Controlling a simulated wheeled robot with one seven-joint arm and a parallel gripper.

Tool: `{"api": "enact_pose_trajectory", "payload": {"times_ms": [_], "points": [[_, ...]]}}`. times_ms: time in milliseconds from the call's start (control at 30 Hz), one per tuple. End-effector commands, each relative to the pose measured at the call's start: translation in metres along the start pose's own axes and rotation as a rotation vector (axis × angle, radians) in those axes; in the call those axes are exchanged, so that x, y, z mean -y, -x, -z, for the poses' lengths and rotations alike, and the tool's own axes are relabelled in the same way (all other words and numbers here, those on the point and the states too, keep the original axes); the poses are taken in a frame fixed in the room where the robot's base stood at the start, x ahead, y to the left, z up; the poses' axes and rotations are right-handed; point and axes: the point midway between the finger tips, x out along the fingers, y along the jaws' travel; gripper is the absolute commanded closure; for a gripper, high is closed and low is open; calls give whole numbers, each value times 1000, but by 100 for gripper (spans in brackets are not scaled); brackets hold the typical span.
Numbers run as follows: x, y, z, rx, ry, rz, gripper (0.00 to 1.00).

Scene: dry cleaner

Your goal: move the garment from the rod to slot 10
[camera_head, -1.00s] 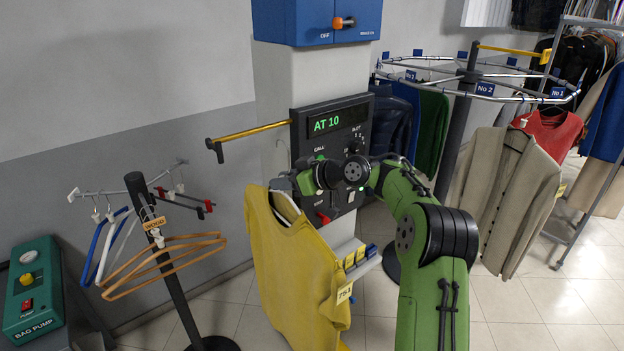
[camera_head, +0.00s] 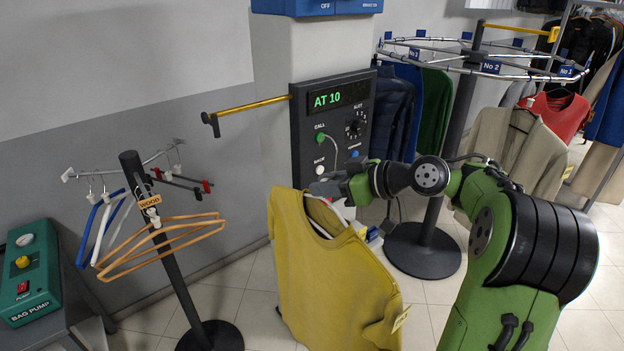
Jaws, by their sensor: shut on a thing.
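The mustard-yellow garment (camera_head: 325,265) hangs on a hanger at the front centre, off the floor, with a small tag at its right edge. My gripper (camera_head: 322,186) is shut at the top of the hanger, above the garment's neck; the fingers are small and partly hidden. The yellow rod (camera_head: 250,105) sticks out from the wall panel at upper left and is bare. The control panel (camera_head: 335,125) reads "AT 10". The ring conveyor (camera_head: 450,62) stands behind to the right with blue number plates, among them No 2 (camera_head: 490,67). I cannot make out a plate for slot 10.
A hanger stand (camera_head: 170,250) with wooden, blue and white hangers is at left, beside the green bag pump (camera_head: 30,270). A beige jacket (camera_head: 515,150) and a red top (camera_head: 556,112) hang at right. The conveyor's round base (camera_head: 422,252) is on the tiled floor.

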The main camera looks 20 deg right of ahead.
Motion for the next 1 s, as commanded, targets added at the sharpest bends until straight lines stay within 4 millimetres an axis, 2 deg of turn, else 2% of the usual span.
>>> {"api": "enact_pose_trajectory", "payload": {"times_ms": [300,500,667,1000], "points": [[20,48,-20,0,-2,-5,100],[31,70,-28,-1,0,-3,100],[35,77,-31,-1,0,0,100],[35,77,-31,-1,1,0,100]]}}
